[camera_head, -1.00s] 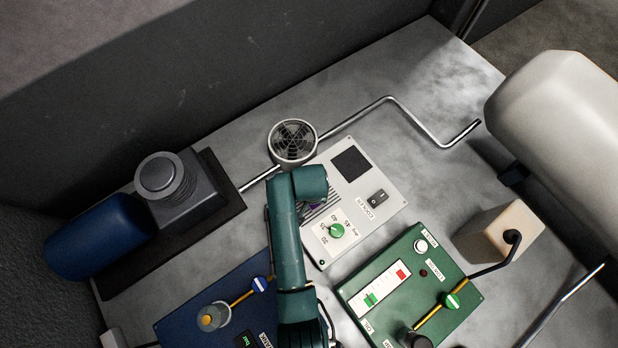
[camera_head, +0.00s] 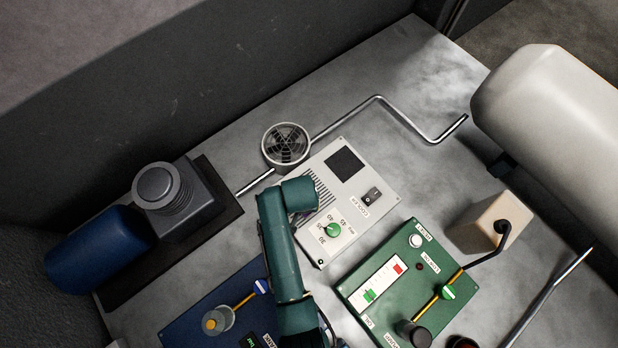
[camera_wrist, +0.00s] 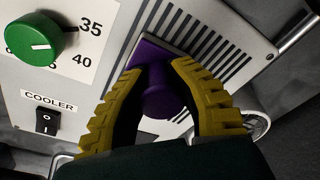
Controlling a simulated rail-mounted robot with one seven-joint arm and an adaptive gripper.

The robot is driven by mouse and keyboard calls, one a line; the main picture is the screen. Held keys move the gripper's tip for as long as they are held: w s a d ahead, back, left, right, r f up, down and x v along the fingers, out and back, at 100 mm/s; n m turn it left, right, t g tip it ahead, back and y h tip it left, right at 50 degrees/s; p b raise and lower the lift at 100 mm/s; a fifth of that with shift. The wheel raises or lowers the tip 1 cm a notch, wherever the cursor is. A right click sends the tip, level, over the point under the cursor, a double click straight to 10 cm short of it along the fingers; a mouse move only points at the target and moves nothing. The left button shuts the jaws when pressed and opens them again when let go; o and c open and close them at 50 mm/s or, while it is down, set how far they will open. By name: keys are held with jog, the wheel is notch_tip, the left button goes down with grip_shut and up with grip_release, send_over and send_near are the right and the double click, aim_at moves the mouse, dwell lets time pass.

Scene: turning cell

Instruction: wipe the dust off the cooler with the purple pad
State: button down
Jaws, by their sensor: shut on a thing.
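The cooler (camera_head: 362,215) is a pale grey panel with a green dial, a black switch, a dark square and a slotted vent. In the wrist view the cooler (camera_wrist: 85,95) carries the label "COOLER". My gripper (camera_wrist: 163,72) has yellow ribbed fingers shut on the purple pad (camera_wrist: 153,54). The pad lies over the vent slots, and appears to touch them. In the head view my arm covers most of the gripper and only a sliver of purple shows. I cannot make out distinct dust on the panel.
A round fan (camera_head: 285,146) sits behind the cooler, beside a bent metal pipe (camera_head: 405,118). A green panel (camera_head: 408,285) stands to the right and a blue panel (camera_head: 190,325) to the left. A blue motor (camera_head: 100,250) is far left, a large white cylinder (camera_head: 550,105) far right.

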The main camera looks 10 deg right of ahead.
jog(key=w+a+b, duration=0.2)
jog(key=w, duration=0.1)
jog(key=shift+w+f, duration=0.15)
jog(key=shift+w, duration=0.05)
jog(key=r+p, duration=0.3)
jog(key=r, duration=0.1)
jog(key=shift+w+a+r, duration=0.1)
jog(key=shift+w+a, duration=0.2)
jog(key=shift+w, duration=0.1)
notch_tip(320, 180, up, 4)
jog(key=p, duration=0.4)
jog(key=shift+r, duration=0.15)
